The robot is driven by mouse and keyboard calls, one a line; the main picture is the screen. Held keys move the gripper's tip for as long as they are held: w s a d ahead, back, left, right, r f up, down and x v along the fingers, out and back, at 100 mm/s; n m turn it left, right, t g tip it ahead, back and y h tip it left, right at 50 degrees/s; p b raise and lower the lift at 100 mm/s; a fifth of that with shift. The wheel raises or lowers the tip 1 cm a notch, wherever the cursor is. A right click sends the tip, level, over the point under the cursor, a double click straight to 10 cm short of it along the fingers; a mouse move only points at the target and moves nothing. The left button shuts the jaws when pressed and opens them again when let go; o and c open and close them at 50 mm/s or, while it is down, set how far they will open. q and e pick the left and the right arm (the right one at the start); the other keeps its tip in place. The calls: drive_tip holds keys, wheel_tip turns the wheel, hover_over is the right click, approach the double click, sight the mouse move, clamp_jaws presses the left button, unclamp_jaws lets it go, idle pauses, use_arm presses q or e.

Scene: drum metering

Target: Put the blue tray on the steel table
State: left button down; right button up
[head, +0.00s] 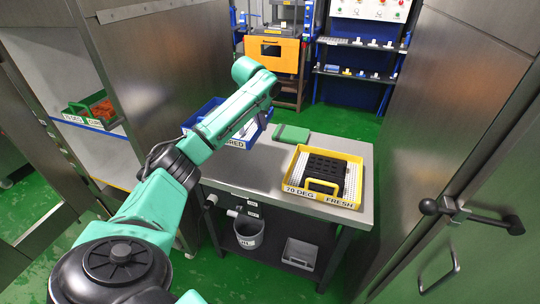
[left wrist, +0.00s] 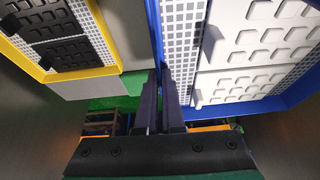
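The blue tray (head: 190,122) is at the back left of the steel table (head: 262,178), partly hidden behind my left arm. Its front label ends in "RED". In the left wrist view the blue tray (left wrist: 155,30) holds white moulded plates on a perforated base. My left gripper (left wrist: 168,75) has its dark fingers close together at the blue wall, one on each side, and looks shut on it. The gripper is mostly hidden by the arm in the head view. I cannot tell whether the tray touches the tabletop. My right gripper is not in view.
A yellow tray (head: 356,158) labelled "70 DEG FRESH" with a black part stands on the table's right. A flat green object (head: 291,134) lies at the back middle. The front left tabletop is clear. A green tray (head: 96,106) sits on the left cabinet shelf. Steel cabinets flank both sides.

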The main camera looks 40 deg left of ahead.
use_arm(q)
drive_tip(key=f, duration=1.4)
drive_tip(key=shift+w+f, duration=0.15)
drive_tip(key=shift+w, duration=0.1)
drive_tip(key=c, duration=1)
unclamp_jaws()
drive_tip(key=shift+s, duration=0.1)
drive_tip(key=shift+c, duration=0.2)
drive_tip(key=v, duration=1.2)
drive_tip(key=shift+p, duration=0.3)
drive_tip(key=shift+d, duration=0.1)
